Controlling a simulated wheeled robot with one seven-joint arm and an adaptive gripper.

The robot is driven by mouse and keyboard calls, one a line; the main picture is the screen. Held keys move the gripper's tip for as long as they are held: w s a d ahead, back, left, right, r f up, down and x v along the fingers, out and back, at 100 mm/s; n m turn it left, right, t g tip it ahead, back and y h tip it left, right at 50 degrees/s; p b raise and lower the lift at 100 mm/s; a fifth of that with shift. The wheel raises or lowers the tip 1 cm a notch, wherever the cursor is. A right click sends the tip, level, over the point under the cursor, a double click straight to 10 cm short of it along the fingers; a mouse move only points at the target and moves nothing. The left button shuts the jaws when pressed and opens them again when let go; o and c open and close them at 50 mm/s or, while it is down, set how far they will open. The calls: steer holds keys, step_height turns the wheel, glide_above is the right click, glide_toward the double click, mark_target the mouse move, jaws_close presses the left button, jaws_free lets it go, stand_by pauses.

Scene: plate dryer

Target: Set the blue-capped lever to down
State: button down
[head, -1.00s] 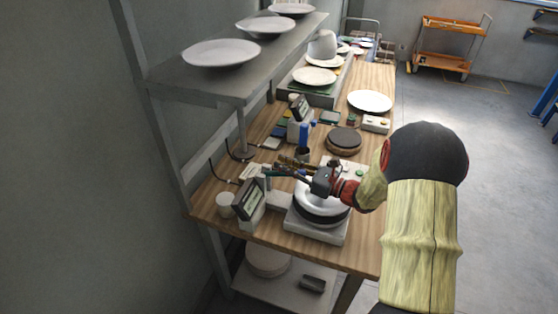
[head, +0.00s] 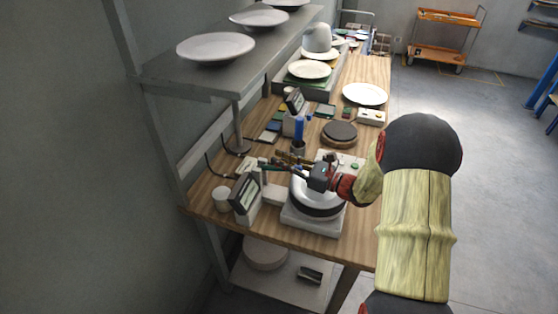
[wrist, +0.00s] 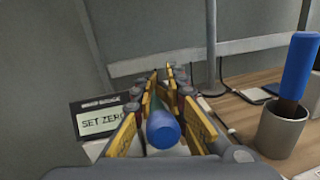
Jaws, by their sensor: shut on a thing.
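The blue-capped lever (wrist: 163,128) shows end-on in the wrist view, its round blue cap between the yellow fingers. My gripper (wrist: 165,110) is shut on it. In the head view my gripper (head: 278,162) reaches left over the dryer-like round device (head: 318,205), near the small display box (head: 246,195). In the head view the lever is mostly hidden by the fingers, and I cannot tell its angle. The display (wrist: 100,121) is left of the gripper in the wrist view and reads "SET ZERO".
A blue-handled tool stands in a grey cup (wrist: 282,130) right of the gripper. A white cup (head: 221,199) is left of the display. Plates (head: 215,46) lie on the shelf above. A round dark-topped device (head: 339,133) and a white plate (head: 365,94) are farther back.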

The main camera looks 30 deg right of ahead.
steer(key=shift+s+d, duration=0.1)
steer(key=shift+d, duration=0.05)
stand_by(0.5)
steer(key=c, duration=2.2)
jaws_free()
steer(key=shift+r, duration=0.1)
steer(key=shift+c, duration=0.2)
steer(key=shift+o, duration=0.5)
steer(key=shift+s+d+r, duration=0.2)
steer(key=shift+s+d, duration=0.1)
steer(key=shift+s, duration=0.1)
steer(key=shift+o, duration=1.6)
steer(key=shift+w+a+f, duration=0.1)
steer(key=shift+a, duration=0.05)
steer(key=shift+a, duration=0.1)
steer(key=v, duration=1.2)
steer(key=shift+w, duration=0.1)
